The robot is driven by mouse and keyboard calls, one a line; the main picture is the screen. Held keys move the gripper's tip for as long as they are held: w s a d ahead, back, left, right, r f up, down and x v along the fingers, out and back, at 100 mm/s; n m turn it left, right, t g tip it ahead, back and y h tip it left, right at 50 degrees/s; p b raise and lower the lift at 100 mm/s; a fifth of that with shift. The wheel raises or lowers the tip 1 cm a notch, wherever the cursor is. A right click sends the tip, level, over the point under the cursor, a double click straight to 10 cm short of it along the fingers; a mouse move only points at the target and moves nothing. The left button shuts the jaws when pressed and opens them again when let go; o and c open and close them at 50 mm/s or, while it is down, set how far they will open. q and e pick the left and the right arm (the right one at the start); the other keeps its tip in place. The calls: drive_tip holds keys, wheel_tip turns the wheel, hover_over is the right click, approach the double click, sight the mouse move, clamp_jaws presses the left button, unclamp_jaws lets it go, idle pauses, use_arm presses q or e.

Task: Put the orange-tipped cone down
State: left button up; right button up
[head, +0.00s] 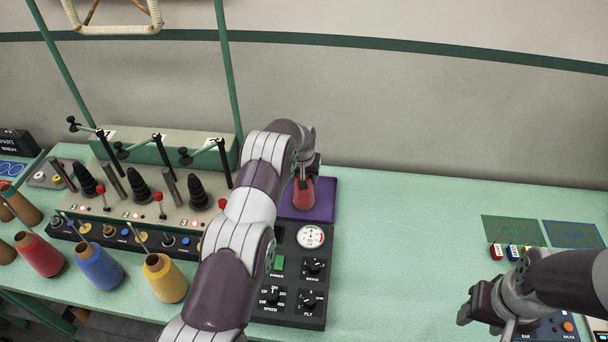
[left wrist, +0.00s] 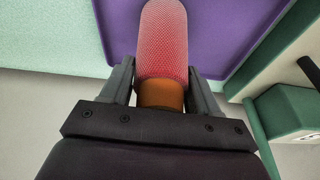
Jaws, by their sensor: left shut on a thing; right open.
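A red cone with an orange-brown tip (head: 303,194) is at the purple pad (head: 322,200), behind the black dial panel. My left gripper (head: 307,166) is above the cone, shut on its tip. In the left wrist view, the tip (left wrist: 161,94) sits between the two fingers and the red mesh-like body (left wrist: 163,42) stretches away over the purple pad (left wrist: 215,30). Whether the cone's base touches the pad cannot be told. My right gripper (head: 476,304) is open and empty over the table at the lower right.
Red (head: 40,255), blue (head: 98,270) and yellow (head: 165,278) cones stand at the front left. A machine with black spindles and levers (head: 140,190) stands behind them. The dial panel (head: 300,275) lies in front of the pad. The green table (head: 400,240) is clear right of the pad.

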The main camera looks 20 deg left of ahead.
use_arm(q)
drive_tip(key=o, duration=1.3)
drive_tip(key=shift+s, duration=0.15)
drive_tip(key=shift+r+p, duration=0.1)
drive_tip(key=shift+p, duration=0.2)
drive_tip(key=shift+r, duration=0.25)
drive_tip(key=a+b+v, duration=0.1)
drive_tip(key=b+v, duration=0.3)
drive_tip(key=v, duration=0.7)
drive_tip(key=s+d+r+m, duration=0.1)
drive_tip(key=s+d+r, duration=0.1)
drive_tip(key=s+d, duration=0.35)
drive_tip(key=s+d+r, duration=0.2)
drive_tip(key=s, duration=0.6)
drive_tip(key=s+d+m+g, duration=0.2)
drive_tip(key=s+d, duration=0.1)
drive_tip(key=s, duration=1.6)
drive_tip(key=shift+h, duration=0.3)
drive_tip(key=f+b, duration=0.4)
drive_tip(key=f, duration=0.1)
drive_tip(key=shift+s+d+b, duration=0.1)
drive_tip(key=shift+s+b, duration=0.15)
drive_tip(key=shift+b, duration=0.05)
